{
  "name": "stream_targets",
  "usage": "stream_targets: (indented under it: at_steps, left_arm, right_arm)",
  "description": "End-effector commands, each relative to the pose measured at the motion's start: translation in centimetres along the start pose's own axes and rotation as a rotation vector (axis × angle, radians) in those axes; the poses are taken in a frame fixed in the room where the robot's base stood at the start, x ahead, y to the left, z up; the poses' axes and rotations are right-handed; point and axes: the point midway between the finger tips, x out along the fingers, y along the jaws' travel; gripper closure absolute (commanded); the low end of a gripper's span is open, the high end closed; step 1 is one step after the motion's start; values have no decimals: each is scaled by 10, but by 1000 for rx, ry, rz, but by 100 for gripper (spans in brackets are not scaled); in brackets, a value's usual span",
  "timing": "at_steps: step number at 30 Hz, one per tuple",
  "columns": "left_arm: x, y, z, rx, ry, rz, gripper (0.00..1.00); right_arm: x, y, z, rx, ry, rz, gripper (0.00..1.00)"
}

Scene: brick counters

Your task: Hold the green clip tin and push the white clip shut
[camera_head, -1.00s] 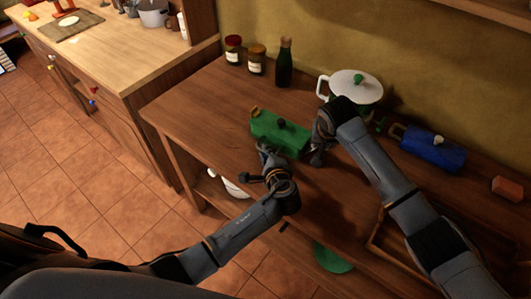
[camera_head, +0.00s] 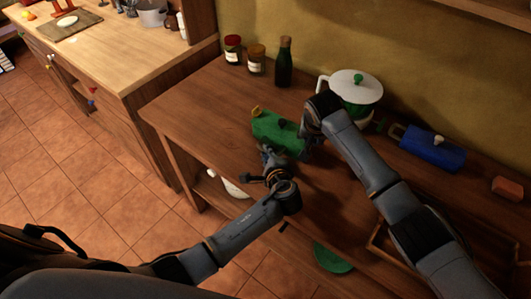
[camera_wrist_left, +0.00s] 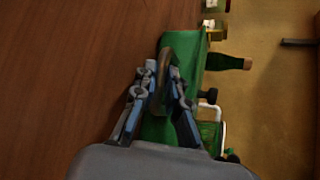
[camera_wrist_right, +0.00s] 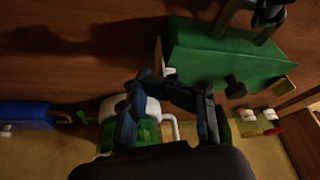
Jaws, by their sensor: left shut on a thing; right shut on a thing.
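The green clip tin (camera_head: 272,124) lies on the wooden counter, with a dark knob on top and a yellow clip (camera_head: 256,111) at its left end. My left gripper (camera_head: 268,153) is shut on its near side; the left wrist view shows a tan handle-like piece (camera_wrist_left: 168,76) between the fingers. My right gripper (camera_head: 308,142) is at the tin's right end. In the right wrist view a small white piece, seemingly the white clip (camera_wrist_right: 168,72), shows at its fingers, beside the tin (camera_wrist_right: 215,58). The fingers hide most of it, so the clip's position is unclear.
A white pot with a green-knobbed lid (camera_head: 352,87) stands close behind my right gripper. A blue tin (camera_head: 430,147) and an orange-brown block (camera_head: 507,188) are to the right. Two jars and a dark bottle (camera_head: 284,64) stand at the back. The counter's left part is clear.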

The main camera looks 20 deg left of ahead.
Motion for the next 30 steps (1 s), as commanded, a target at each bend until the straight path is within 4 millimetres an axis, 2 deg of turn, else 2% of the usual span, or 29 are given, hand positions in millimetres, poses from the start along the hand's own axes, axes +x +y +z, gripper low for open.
stream_targets:
  at_steps: [19, 24, 30]
  left_arm:
    - [2, 3, 3, 6, -7, 4, 100]
    - [2, 3, 3, 6, -8, 5, 100]
    - [2, 3, 3, 7, -9, 5, 100]
  right_arm:
    - [-64, 9, -24, 2, 9, 0, 100]
    - [-72, 11, -26, 2, 9, 0, 100]
    - [-73, 11, -26, 2, 9, 1, 100]
